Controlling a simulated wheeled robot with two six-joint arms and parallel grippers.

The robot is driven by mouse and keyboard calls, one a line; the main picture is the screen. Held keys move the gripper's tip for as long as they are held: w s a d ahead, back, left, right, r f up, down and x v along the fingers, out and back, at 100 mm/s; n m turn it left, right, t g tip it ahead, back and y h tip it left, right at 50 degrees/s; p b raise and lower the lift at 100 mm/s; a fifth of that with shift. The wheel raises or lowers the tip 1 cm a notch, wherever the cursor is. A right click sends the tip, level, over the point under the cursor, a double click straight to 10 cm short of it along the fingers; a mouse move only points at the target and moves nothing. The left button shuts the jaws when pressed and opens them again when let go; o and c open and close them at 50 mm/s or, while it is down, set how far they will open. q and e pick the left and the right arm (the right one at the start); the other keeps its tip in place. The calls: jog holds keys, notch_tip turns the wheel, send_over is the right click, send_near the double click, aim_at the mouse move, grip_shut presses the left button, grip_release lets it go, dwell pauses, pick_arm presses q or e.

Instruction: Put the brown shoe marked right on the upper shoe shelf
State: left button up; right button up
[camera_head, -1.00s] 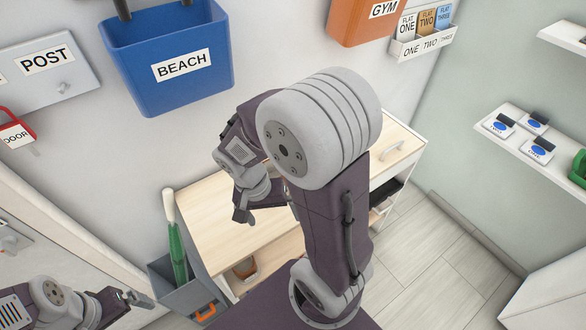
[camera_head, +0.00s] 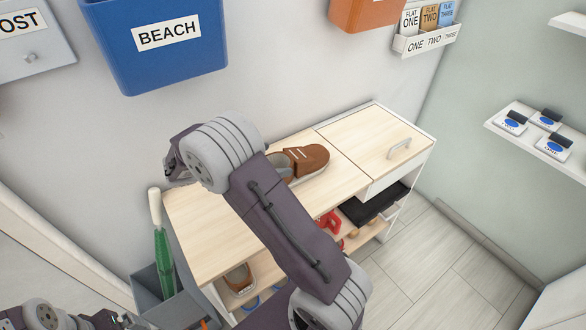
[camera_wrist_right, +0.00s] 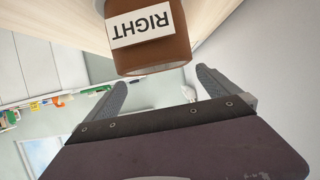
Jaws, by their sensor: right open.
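A brown shoe (camera_head: 306,160) with a pale sole and laces sits on the wooden top of the cabinet (camera_head: 210,215), partly behind my right arm. In the right wrist view, its brown back (camera_wrist_right: 150,52) carries a white label reading RIGHT, upside down. My right gripper (camera_wrist_right: 160,80) is open and empty, its two fingers spread to either side of that end, apart from it.
Below the top, another brown shoe (camera_head: 238,277), red items (camera_head: 330,222) and a black tray (camera_head: 375,206) sit in the cabinet. A grey bin (camera_head: 160,300) with a green umbrella (camera_head: 165,262) stands left. A blue BEACH bin (camera_head: 160,50) hangs above.

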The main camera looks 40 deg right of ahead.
aim_at(288, 158)
jog(key=x, duration=0.6)
jog(key=shift+w+d+f, duration=0.1)
jog(key=shift+d+f, duration=0.05)
jog(key=shift+f, duration=0.2)
jog(key=c, duration=1.8)
jog(key=shift+r, duration=0.5)
notch_tip(288, 158, up, 3)
jog(key=s+d+r, duration=0.1)
jog(key=d+r, duration=0.6)
jog(key=d, duration=0.4)
jog(key=shift+s+d, duration=0.25)
jog(key=shift+s, duration=0.1)
